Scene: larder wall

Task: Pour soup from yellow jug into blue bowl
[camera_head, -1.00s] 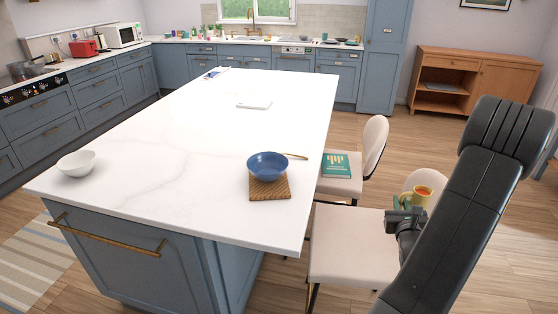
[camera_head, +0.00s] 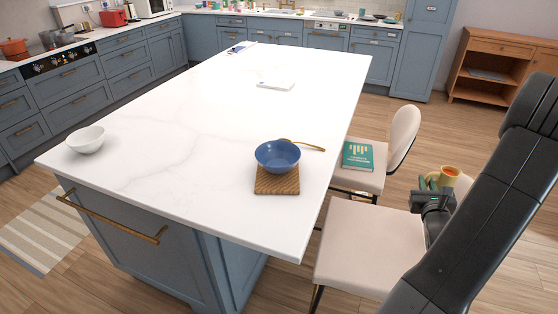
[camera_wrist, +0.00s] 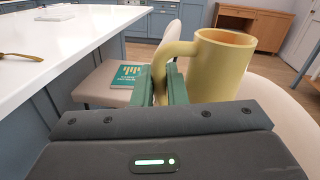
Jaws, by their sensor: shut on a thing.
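The blue bowl (camera_head: 277,157) stands on a square wooden board (camera_head: 277,182) near the right front corner of the white island top. A gold-coloured spoon (camera_head: 306,145) lies at its far right side. My gripper (camera_head: 434,184) is off the island's right side, over the chairs, shut on the handle of the yellow jug (camera_head: 449,175). In the wrist view the jug (camera_wrist: 221,65) is upright, to the right of the green fingers (camera_wrist: 160,86). An orange-brown colour shows in its mouth; the level of the soup cannot be told.
A white bowl (camera_head: 86,139) stands at the island's left front edge. A white slab-like object (camera_head: 276,84) lies farther back on the island top (camera_head: 200,130). Cream chairs (camera_head: 365,240) stand along the right side, one with a teal book (camera_head: 358,155). Much of the top is clear.

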